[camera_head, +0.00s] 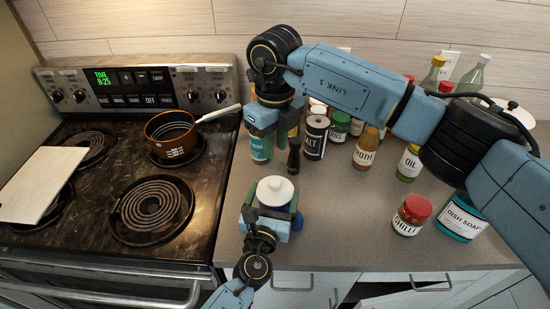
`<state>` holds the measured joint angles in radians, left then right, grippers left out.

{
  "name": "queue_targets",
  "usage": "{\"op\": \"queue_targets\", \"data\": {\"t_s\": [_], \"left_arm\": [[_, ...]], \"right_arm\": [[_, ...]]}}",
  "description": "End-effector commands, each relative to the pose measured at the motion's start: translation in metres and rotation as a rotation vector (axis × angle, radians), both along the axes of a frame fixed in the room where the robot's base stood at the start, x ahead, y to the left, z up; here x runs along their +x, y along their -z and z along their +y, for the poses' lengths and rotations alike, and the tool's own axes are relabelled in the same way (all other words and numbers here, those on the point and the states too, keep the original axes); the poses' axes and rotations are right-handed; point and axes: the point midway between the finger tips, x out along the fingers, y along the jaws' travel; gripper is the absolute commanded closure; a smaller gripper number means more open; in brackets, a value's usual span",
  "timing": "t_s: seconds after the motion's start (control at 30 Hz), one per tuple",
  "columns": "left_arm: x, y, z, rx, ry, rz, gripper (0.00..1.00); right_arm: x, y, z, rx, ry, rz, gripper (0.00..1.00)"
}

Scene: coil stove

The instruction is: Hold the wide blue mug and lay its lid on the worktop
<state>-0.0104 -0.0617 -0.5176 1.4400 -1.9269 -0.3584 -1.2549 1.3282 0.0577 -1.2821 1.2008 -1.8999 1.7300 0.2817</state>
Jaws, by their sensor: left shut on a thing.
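The wide blue mug (277,209) stands upright near the worktop's front edge, mostly hidden by its lid and my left gripper. Its white lid (275,188), with a round knob on top, sits on the mug. My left gripper (271,217) comes from the front edge and is shut on the mug, with a finger at each side. My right gripper (267,127) points down behind the mug, beside a teal jar (260,149) and a dark bottle (294,158). It is apart from the lid, and its finger opening is not clear.
The grey worktop (340,225) is bare right of the mug, up to the chilli jar (411,215) and dish soap (460,217). Several jars and bottles crowd the back. The coil stove (110,220) at left holds an orange pan (172,136) and a pale board (42,184).

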Motion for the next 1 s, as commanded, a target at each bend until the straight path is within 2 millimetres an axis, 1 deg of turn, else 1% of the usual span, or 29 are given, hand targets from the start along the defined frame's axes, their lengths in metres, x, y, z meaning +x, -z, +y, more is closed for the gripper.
{"op": "queue_targets", "data": {"t_s": [0.03,0.1,0.23,0.4,0.63,0.67,0.7,0.77,1.0], "left_arm": [[0.000,-0.001,0.000,0.000,0.000,-0.001,0.57],[0.000,-0.001,0.000,0.000,0.000,-0.001,0.57],[0.000,-0.001,0.000,0.000,0.000,-0.001,0.57],[0.000,-0.001,0.000,0.000,0.000,-0.001,0.57],[0.000,-0.001,0.000,0.000,0.000,-0.001,0.57],[0.000,-0.001,0.000,0.000,0.000,-0.001,0.12],[0.000,-0.001,0.000,0.000,0.000,-0.001,0.07],[0.000,-0.001,0.000,0.000,0.000,-0.001,0.00],[-0.001,0.000,0.000,0.000,0.000,0.000,0.00]], "right_arm": [[0.001,-0.011,0.000,-0.001,0.000,-0.004,0.77],[0.000,-0.024,0.000,0.000,0.000,-0.003,0.77],[0.000,-0.040,0.000,0.000,0.000,-0.001,0.77],[0.000,-0.048,0.000,0.000,-0.001,0.000,0.77],[0.000,-0.048,0.000,-0.001,-0.001,0.001,0.77],[0.000,-0.048,0.000,-0.001,-0.001,0.001,0.77],[0.000,-0.048,0.000,-0.001,-0.001,0.001,0.77],[0.000,-0.047,0.000,-0.001,-0.001,0.001,0.77],[0.000,-0.047,0.000,-0.001,-0.001,0.001,0.77]]}}
